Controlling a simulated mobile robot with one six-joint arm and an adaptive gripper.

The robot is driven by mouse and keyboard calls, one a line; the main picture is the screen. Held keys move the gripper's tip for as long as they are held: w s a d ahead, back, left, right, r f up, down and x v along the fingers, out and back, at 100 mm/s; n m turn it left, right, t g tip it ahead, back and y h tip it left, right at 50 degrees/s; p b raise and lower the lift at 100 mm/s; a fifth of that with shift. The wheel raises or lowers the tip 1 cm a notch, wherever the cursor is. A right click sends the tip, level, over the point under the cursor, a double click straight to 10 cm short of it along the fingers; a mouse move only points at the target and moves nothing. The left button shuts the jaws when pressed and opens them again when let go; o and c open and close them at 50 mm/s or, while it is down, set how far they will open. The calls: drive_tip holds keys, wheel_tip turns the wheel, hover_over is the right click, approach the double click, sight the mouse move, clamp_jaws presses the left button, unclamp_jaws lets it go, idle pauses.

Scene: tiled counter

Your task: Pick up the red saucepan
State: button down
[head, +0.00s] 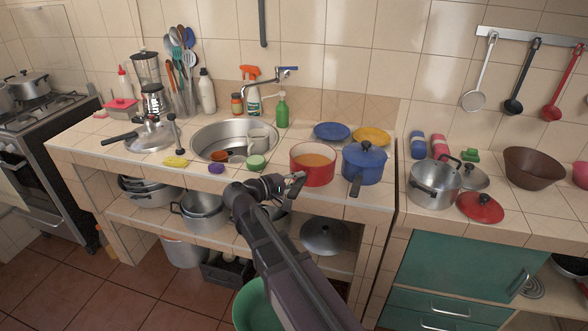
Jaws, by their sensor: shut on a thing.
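The red saucepan (314,178) is upright near the front edge of the tiled counter, left of a blue lidded pot. Its inside looks orange-tan. My gripper (296,183) is at the saucepan's front left side and is shut on it, apparently at the handle.
The blue pot (364,165) stands close on the right, its handle toward the front. Blue (331,131) and yellow (371,136) plates lie behind. The sink (205,138), a green-topped sponge (256,162) and a purple item (216,167) are left. Pots fill the shelf below.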

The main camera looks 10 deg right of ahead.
sight(301, 183)
drive_tip(key=shift+s+d+r, duration=0.1)
drive_tip(key=shift+s+r, duration=0.05)
drive_tip(key=shift+s, duration=0.8)
drive_tip(key=shift+s+r, duration=0.1)
drive_tip(key=shift+s, duration=0.8)
